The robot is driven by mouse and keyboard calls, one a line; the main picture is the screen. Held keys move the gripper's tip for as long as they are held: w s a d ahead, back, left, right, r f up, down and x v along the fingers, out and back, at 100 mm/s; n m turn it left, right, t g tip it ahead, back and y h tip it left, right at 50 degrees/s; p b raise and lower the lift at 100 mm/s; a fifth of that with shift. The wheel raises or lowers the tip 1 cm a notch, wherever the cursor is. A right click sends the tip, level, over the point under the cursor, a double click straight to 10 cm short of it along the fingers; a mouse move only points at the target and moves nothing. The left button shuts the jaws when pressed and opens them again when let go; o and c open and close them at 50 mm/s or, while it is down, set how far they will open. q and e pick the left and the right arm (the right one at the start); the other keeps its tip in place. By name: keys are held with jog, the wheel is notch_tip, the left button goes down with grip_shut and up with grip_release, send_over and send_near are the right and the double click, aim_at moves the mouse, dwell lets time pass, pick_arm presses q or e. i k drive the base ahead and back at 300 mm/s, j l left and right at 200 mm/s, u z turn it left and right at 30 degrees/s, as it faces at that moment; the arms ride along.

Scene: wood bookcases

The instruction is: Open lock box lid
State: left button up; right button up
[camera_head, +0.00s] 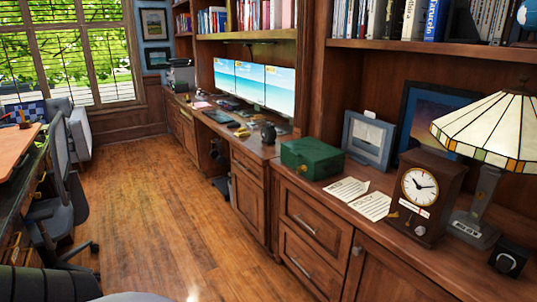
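A green lock box (312,157) sits on the wooden cabinet top, right of the middle of the head view. Its lid looks closed. The box stands near the front edge of the cabinet, left of two sheets of paper. Neither of my grippers shows in the head view, so I cannot see how they stand to the box. The back and far side of the box are hidden.
Papers (361,197), a picture frame (368,139), a clock (419,193) and a lamp (487,140) stand right of the box. Monitors (255,85) stand on the desk beyond. A chair (62,190) is at left. The wooden floor (165,215) between is clear.

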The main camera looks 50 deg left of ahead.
aim_at(314, 151)
jog(key=u, duration=1.35)
jog(key=i+j+z, duration=0.35)
jog(key=i+j, duration=0.15)
jog(key=i, duration=0.25)
jog(key=i+j+z, duration=0.35)
jog(key=i+j, duration=0.3)
